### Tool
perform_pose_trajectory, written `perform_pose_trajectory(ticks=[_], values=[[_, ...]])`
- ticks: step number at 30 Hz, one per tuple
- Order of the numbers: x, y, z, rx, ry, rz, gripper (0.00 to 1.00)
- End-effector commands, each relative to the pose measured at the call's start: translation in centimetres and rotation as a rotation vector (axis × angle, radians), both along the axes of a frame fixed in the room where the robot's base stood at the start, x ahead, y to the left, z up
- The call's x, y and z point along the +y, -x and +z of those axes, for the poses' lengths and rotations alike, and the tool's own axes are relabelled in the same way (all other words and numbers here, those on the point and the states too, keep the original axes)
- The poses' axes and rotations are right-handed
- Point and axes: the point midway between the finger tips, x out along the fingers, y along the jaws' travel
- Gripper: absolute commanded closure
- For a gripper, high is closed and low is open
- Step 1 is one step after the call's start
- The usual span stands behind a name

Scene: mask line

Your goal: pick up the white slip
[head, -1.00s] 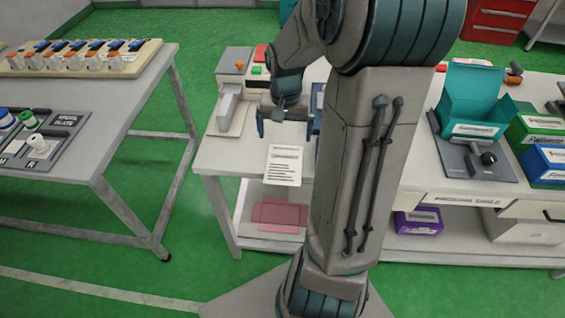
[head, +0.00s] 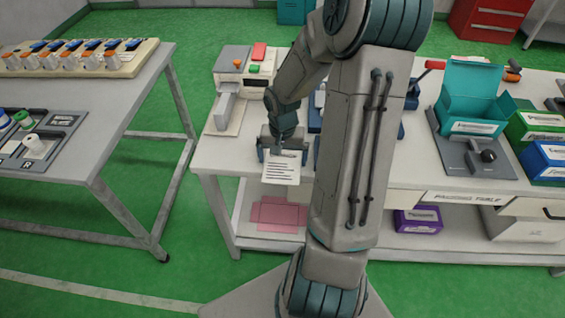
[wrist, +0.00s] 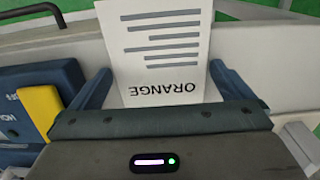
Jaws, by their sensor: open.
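The white slip (head: 281,168) lies at the front edge of the packing table, its near part reaching past the edge. In the wrist view the slip (wrist: 165,50) shows printed lines and the word "ORANGE", upside down. My gripper (head: 283,157) is open, over the slip's far end, with one finger on each side of it. In the wrist view the fingers flank the slip, with gaps on both sides. I cannot tell how high the fingertips are above the tabletop.
The packing table (head: 225,157) has a grey device with buttons (head: 243,65) behind my gripper. A teal open box (head: 472,95) stands to the right. In the wrist view a blue item with a yellow part (wrist: 40,105) is close on the left. A pink flat piece (head: 278,214) lies on the lower shelf.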

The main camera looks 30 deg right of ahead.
Motion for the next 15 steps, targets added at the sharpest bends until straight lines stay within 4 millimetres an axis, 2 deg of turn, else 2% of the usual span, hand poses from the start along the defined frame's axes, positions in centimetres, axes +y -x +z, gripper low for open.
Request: perform_pose_trajectory(ticks=[3,4,6,15], values=[[-0.01,0.0,0.04,-0.001,0.001,0.0,0.0],[-0.01,0.0,0.05,-0.001,0.001,0.0,0.06],[-0.02,-0.01,0.06,-0.001,0.001,0.0,0.25],[-0.03,-0.02,0.08,-0.001,0.001,0.0,0.27]])
